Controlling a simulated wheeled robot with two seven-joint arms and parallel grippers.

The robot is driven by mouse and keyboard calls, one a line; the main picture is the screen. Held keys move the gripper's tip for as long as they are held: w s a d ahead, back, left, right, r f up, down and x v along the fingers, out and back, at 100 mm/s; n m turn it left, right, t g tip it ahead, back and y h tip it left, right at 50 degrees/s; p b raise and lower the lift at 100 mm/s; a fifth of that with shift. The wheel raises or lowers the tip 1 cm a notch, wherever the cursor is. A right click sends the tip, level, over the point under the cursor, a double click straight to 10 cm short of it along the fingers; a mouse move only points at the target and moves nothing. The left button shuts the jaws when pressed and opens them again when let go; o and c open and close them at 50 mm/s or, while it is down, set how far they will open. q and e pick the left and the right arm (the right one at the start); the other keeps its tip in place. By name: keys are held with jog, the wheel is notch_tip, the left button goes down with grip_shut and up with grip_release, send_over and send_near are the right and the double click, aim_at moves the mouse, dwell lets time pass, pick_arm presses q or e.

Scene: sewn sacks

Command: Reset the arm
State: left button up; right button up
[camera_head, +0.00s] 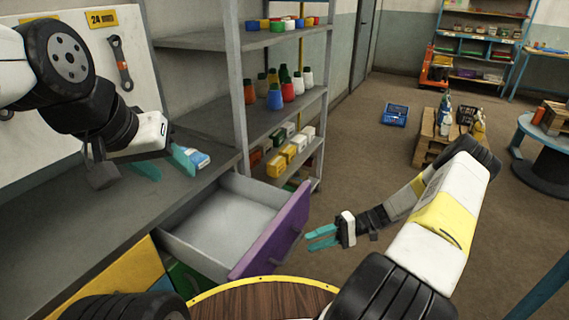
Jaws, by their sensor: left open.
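My left gripper (164,166) is on the left, over the dark grey counter (75,225). Its teal fingers are apart with nothing between them. A small blue and white object (197,158) lies on the counter just beyond the right finger; I cannot tell whether they touch. My right arm reaches in from the lower right. Its gripper (321,237) hangs over the floor to the right of the open drawer, its teal fingers slightly apart and empty.
A drawer (222,222) with a purple front (275,235) stands pulled out below the counter, empty where visible. A grey shelf (265,120) with bottles and boxes stands behind. A wooden pallet (430,150) and blue crate (395,115) lie on the open brown floor.

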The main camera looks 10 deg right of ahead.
notch_tip(320, 180, up, 23)
jog(key=s+n+h, duration=0.2)
jog(key=h, duration=0.9)
jog(key=s+a+r+m+t+h, duration=0.1)
jog(key=s+a+r+t+h, duration=0.2)
jog(key=s+r+t, duration=0.5)
jog(key=shift+s+r+m+t, duration=0.35)
jog(key=shift+s+r, duration=1.3)
jog(key=shift+r, duration=2.25)
jog(key=shift+a, duration=0.1)
